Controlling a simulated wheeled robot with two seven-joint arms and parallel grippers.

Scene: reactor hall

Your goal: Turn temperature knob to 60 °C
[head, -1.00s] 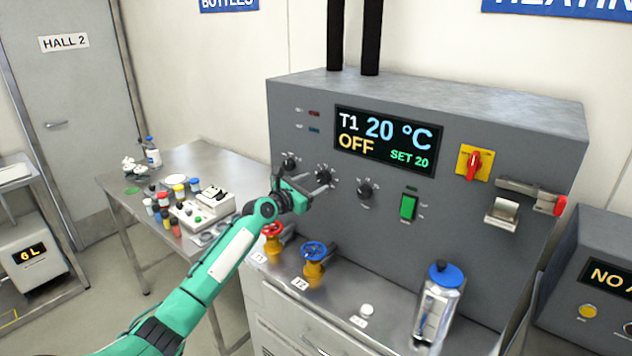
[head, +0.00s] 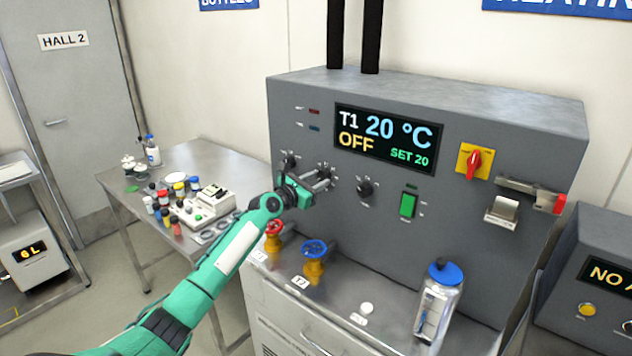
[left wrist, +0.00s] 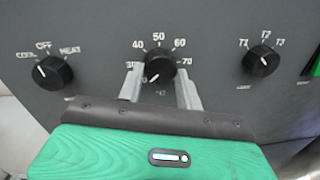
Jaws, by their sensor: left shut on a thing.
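The temperature knob (left wrist: 158,68) is black with a white pointer line, on a scale marked from 30 to 70. Its pointer is aimed down and left, below the 30 mark. My left gripper (left wrist: 160,84) is shut on this knob, one finger on each side; in the head view the gripper (head: 326,177) covers much of it. The display (head: 384,140) on the grey panel (head: 460,225) reads T1, 20 °C, OFF and SET 20. My right gripper is not in view.
The mode knob (left wrist: 52,72), marked COOL, OFF and HEAT, is left of it; the T1–T3 selector (left wrist: 261,61) is right. A green switch (head: 408,206) and red-yellow switch (head: 474,162) are farther right. Red (head: 273,228) and blue (head: 314,249) valve wheels stand below.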

